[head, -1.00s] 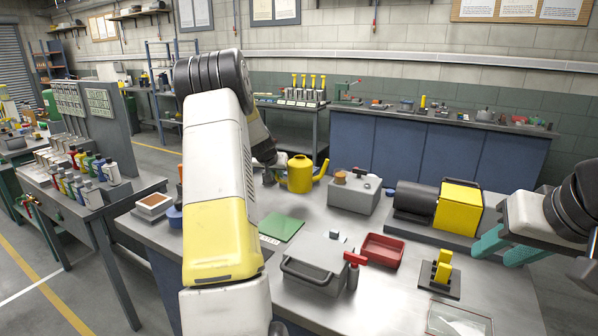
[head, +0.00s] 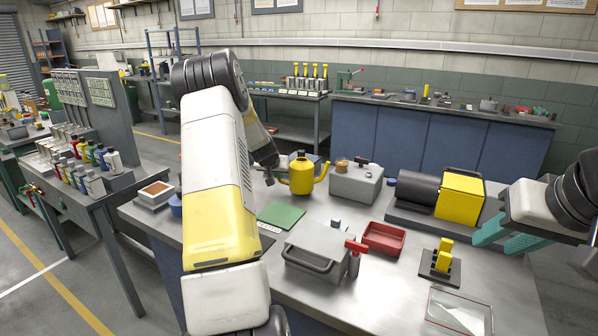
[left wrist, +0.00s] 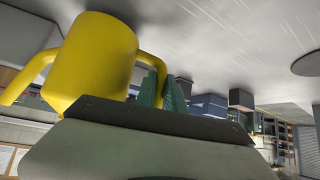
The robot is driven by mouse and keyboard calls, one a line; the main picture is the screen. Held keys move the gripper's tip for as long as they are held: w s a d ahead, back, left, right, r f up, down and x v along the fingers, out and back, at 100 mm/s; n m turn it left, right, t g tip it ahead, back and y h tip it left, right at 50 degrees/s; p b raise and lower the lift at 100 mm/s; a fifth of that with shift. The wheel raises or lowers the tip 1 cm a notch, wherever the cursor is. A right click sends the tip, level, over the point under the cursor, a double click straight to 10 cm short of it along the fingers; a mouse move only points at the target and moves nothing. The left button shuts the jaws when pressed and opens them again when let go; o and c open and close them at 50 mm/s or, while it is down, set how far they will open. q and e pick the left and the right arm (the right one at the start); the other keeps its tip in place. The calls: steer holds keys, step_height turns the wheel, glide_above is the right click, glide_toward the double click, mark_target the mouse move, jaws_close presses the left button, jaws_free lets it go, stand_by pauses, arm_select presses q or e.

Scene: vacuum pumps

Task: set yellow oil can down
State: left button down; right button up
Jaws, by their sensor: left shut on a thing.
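The yellow oil can (head: 301,176) is upright over the back left of the grey bench, its spout pointing right. In the left wrist view the can (left wrist: 98,58) fills the upper left, upside down in the picture. My left gripper (left wrist: 163,90), with green fingers, is shut on the can's handle side. In the head view my white and yellow left arm hides most of this gripper. I cannot tell whether the can's base touches the bench. My right gripper (head: 507,238), with teal fingers, is apart from the can at the right and looks open and empty.
A grey pump box (head: 356,186) stands close to the right of the spout. A green mat (head: 281,215) lies in front of the can. A black and yellow motor pump (head: 440,194), red tray (head: 384,238) and grey lidded case (head: 318,246) occupy the bench (head: 400,290).

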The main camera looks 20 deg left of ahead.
arm_select(q)
steer(key=shift+f, duration=0.1)
stand_by(0.3)
steer(key=shift+f, duration=0.6)
steer(key=shift+f, duration=0.25)
steer(key=c, duration=1.4)
jaws_free()
steer(key=shift+o, duration=0.3)
steer(key=shift+f, duration=0.15)
steer(key=c, duration=0.4)
steer(key=shift+s, duration=0.1)
